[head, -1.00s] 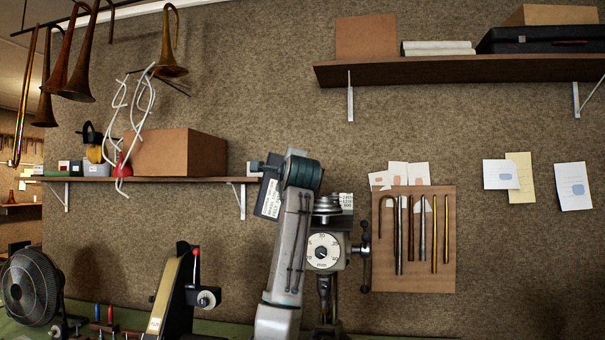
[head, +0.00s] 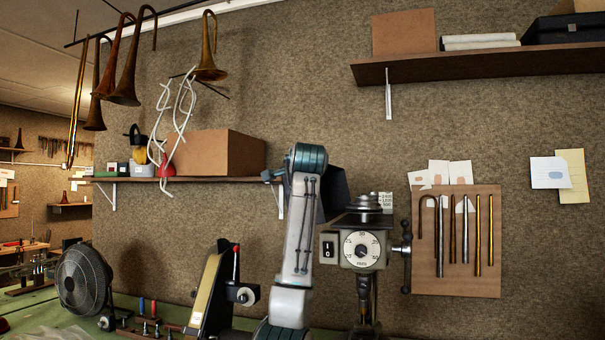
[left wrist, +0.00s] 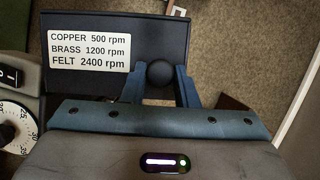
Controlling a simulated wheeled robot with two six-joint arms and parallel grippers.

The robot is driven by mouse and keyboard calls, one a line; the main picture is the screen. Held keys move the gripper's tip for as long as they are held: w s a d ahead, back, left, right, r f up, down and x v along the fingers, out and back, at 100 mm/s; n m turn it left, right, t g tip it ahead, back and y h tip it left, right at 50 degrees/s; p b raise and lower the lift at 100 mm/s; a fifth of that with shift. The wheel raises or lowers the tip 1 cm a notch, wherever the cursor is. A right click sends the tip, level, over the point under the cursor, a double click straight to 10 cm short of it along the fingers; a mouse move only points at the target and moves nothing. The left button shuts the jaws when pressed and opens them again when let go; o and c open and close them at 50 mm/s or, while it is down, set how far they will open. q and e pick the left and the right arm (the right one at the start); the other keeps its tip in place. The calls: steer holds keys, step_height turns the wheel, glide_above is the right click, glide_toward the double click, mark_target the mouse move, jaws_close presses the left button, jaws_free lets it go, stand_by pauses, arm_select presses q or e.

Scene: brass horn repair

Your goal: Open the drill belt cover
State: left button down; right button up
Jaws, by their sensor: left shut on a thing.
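The drill (head: 362,250) stands right of centre in the head view, with its round dial, switch box and stepped pulleys (head: 368,207) uncovered on top. The dark belt cover (head: 335,188) stands swung out to the left of the pulleys, partly hidden behind my left arm. In the left wrist view the cover (left wrist: 88,82) bears a white speed label and a round black knob (left wrist: 161,74). My left gripper (left wrist: 160,80) is shut on this knob, one finger on each side. My right gripper is not in view.
A pegboard with tubes (head: 455,240) hangs right of the drill. A shelf with a cardboard box (head: 215,152) is behind, to the left. A black fan (head: 84,280) and a belt machine (head: 212,290) stand on the green bench.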

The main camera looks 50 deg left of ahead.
arm_select(q)
steer(key=c, duration=1.1)
jaws_free()
steer(key=shift+c, duration=0.2)
steer(key=f+b+v, duration=0.1)
steer(key=b+v, duration=0.3)
steer(key=v, duration=0.6)
steer(key=shift+s+d+r+b, duration=0.25)
steer(key=shift+d+r+b, duration=0.05)
steer(key=shift+r, duration=0.25)
